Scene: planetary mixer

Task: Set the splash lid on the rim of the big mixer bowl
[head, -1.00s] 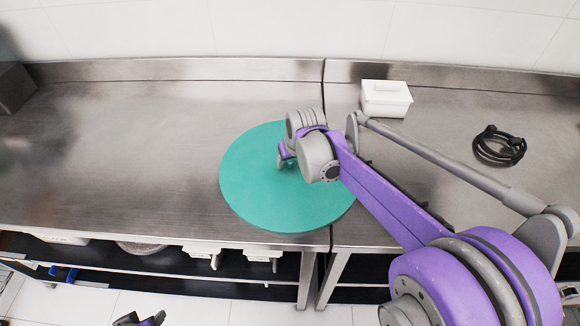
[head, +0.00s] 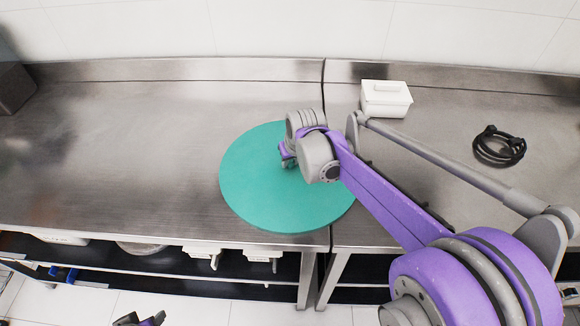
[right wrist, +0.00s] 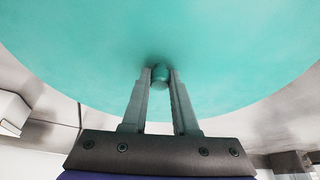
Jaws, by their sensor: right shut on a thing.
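The splash lid (head: 255,195) is a large round teal disc lying flat on the steel counter. Its small teal knob (right wrist: 160,75) shows in the right wrist view, between the two grey fingers. My right gripper (right wrist: 161,80) is shut on this knob; in the head view the wrist hides the knob and most of the fingers. My left gripper (head: 140,319) is only partly in view at the bottom edge, away from the lid, and its jaws cannot be made out. The big mixer bowl is not in view.
A white lidded box (head: 386,100) stands behind and right of the lid. A dark block (head: 14,88) is at the far left. The counter left of the lid is clear. Several items sit on the shelf below.

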